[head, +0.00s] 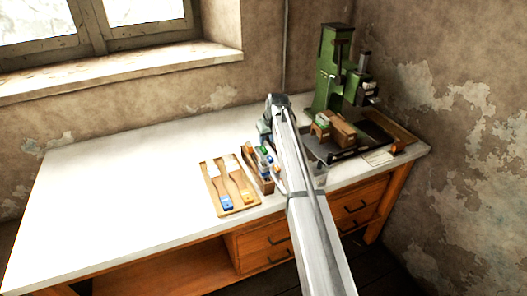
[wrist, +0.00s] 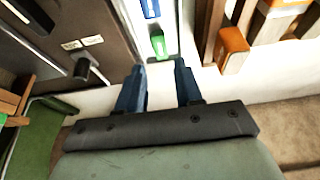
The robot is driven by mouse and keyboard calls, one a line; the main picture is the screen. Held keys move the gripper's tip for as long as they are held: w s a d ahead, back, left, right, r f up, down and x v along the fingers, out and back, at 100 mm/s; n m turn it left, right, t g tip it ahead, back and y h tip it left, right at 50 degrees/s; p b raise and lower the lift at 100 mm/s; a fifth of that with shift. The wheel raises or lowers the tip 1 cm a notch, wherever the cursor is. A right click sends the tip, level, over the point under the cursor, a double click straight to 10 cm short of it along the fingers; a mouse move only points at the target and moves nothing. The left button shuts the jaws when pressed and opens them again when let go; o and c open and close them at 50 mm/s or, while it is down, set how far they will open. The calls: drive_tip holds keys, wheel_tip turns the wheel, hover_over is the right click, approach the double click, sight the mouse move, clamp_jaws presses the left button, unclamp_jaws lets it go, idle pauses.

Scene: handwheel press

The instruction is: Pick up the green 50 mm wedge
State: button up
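In the wrist view, a small green wedge (wrist: 158,43) lies on a light surface just beyond and between my fingertips. My gripper (wrist: 160,68) has two blue fingers spread apart, with nothing between them. A blue piece (wrist: 150,8) lies farther out in line with the green one. In the head view, a small green piece (head: 265,150) shows beside the wooden rack, left of my arm. My gripper is mostly hidden there behind my own arm links, between the rack and the press. I cannot read any size marking.
An orange-topped piece (wrist: 234,40) sits in the wooden rack (wrist: 212,30) right of the fingers. The press's dark base (wrist: 105,22), with a knob, is on the left. The green press (head: 330,70) stands at the back.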

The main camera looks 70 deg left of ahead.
sight(263, 148)
drive_tip(key=shift+a+x, duration=0.15)
drive_tip(key=shift+x, duration=1.65)
drive_tip(key=shift+a+x, duration=0.2)
drive_tip(key=shift+x, duration=1.6)
drive_tip(key=shift+r, duration=0.15)
drive_tip(key=shift+c, duration=0.3)
clamp_jaws()
